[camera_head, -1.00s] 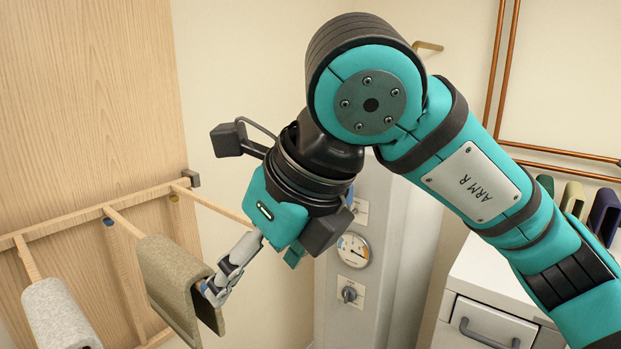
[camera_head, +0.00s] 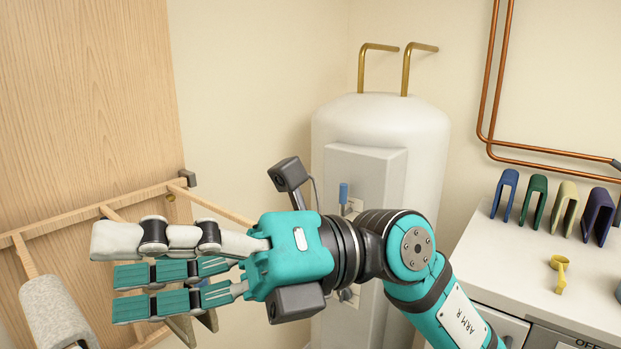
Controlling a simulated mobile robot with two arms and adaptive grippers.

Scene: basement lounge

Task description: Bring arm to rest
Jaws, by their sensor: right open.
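My right gripper (camera_head: 112,265) reaches in from the lower right on my teal right arm (camera_head: 415,255), marked ARM R. Its fingers point left, one pale finger above and two teal-padded ones below, spread apart with nothing seen between them. It appears in front of a wooden rack (camera_head: 95,220). A beige folded cloth-like piece (camera_head: 182,330) shows just below the fingers, mostly hidden behind them. My left gripper is not in view.
A light grey piece (camera_head: 55,310) hangs on the rack's left rod. A white tank (camera_head: 375,125) with brass pipes stands behind my wrist. A white cabinet (camera_head: 530,275) at right bears several folded coloured pieces and a yellow item (camera_head: 560,272). Copper pipes run along the wall.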

